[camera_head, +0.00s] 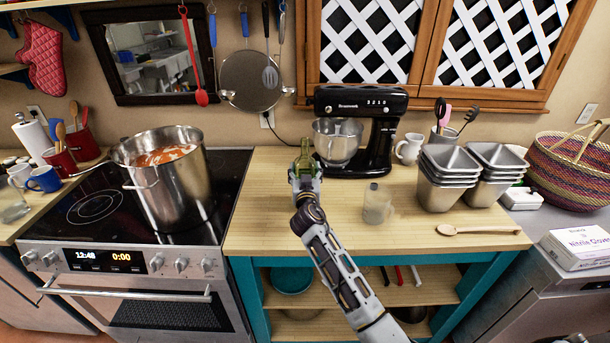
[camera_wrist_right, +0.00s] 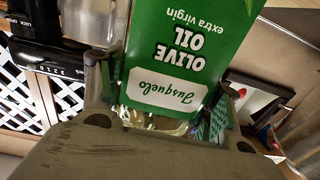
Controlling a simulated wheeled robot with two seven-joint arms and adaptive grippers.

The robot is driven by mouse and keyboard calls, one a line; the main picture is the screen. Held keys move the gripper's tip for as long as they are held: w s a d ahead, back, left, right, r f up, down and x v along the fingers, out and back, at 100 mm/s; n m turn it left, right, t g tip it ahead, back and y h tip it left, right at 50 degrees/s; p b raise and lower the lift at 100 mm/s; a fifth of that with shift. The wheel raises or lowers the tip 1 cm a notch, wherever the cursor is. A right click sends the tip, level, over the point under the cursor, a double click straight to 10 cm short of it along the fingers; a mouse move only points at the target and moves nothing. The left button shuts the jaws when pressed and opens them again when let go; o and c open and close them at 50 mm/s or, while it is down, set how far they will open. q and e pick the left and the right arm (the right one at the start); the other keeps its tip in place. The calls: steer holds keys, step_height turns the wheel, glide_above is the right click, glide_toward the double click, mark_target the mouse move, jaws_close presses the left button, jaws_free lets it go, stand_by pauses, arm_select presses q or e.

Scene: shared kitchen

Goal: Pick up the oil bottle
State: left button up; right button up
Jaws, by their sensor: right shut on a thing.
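In the right wrist view the bottle's green label (camera_wrist_right: 180,60) reads "OLIVE OIL extra virgin" and appears upside down. My right gripper's fingers stand on both sides of the bottle and are shut on it. The gripper hides the bottle's lower part in the head view, so I cannot tell whether it touches the counter. My left gripper is not in view.
A black stand mixer (camera_head: 362,130) stands close to the right of the bottle. A clear glass jar (camera_head: 377,204) stands right of my arm. A large steel pot (camera_head: 168,185) is on the stove. Metal tins (camera_head: 448,178) and a wooden spoon (camera_head: 478,230) are at the counter's right.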

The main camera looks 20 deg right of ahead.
mark_target(305, 151)
steer(key=shift+r, duration=4.25)
